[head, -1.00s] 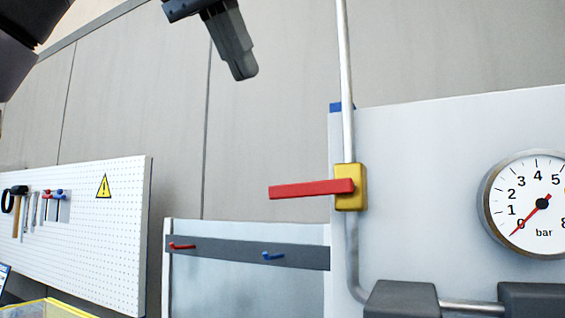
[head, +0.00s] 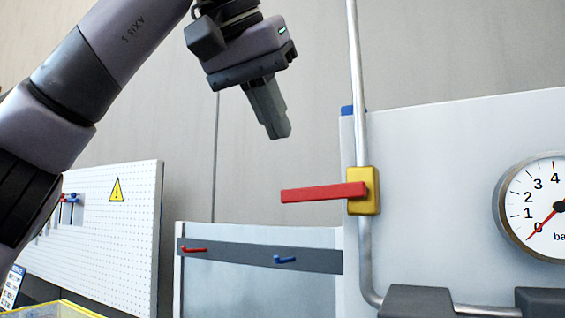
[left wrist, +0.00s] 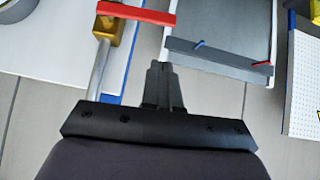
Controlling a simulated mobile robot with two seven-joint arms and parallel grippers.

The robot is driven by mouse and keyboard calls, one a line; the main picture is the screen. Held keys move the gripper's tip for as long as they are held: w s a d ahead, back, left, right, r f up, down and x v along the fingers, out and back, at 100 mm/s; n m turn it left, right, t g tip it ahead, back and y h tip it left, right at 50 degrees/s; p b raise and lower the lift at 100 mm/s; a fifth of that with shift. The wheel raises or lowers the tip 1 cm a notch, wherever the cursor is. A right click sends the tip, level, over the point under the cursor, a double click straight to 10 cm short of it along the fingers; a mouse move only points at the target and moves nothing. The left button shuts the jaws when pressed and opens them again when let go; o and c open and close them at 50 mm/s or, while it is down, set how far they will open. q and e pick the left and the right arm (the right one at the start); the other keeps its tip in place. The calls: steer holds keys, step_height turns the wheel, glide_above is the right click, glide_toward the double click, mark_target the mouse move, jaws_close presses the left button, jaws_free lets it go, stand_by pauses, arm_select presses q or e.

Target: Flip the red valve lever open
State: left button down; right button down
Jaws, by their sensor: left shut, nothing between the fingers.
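The red valve lever (head: 322,192) points left, nearly level, from a yellow valve body (head: 363,191) on a vertical metal pipe (head: 356,90). My left gripper (head: 279,134) is shut and empty, pointing down, above the lever and apart from it. In the left wrist view the shut fingers (left wrist: 160,68) are in the middle. The red lever (left wrist: 136,13) and the yellow valve body (left wrist: 107,28) show beyond them at the top. My right gripper is not in view.
A pressure gauge (head: 540,208) with its needle near 0 is at right on the white panel (head: 440,150). A grey rail (head: 230,252) with a red and a blue hook is below the lever. A pegboard (head: 120,240) with tools stands at left.

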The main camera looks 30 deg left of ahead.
mark_target(289, 198)
arm_select(q)
steer(key=shift+w+d+f, duration=0.1)
steer(key=shift+w+f, duration=0.15)
steer(key=shift+f, duration=0.7)
steer(key=shift+w+a+f, duration=0.1)
steer(key=shift+w+f, duration=0.2)
steer(key=shift+f, duration=0.6)
steer(key=shift+w+d+f, duration=0.1)
steer(key=shift+w+f, duration=0.15)
steer(key=shift+f, duration=0.7)
steer(key=shift+f, duration=0.15)
steer(key=f+h+b, duration=0.1)
steer(key=n+h+b, duration=0.1)
steer(key=h, duration=0.1)
steer(key=f+n+h+b, duration=0.1)
steer(key=shift+a+f+t+b, duration=0.3)
steer(key=shift+a+b, duration=0.05)
steer(key=d+f+n+t+h+b, duration=0.3)
steer(key=d+f+n+h+b, duration=0.2)
steer(key=f+b, duration=0.4)
steer(key=shift+w+d+n+h+b, duration=0.15)
steer(key=shift+d+n+h+b, duration=0.3)
steer(key=shift+h+b, duration=0.8)
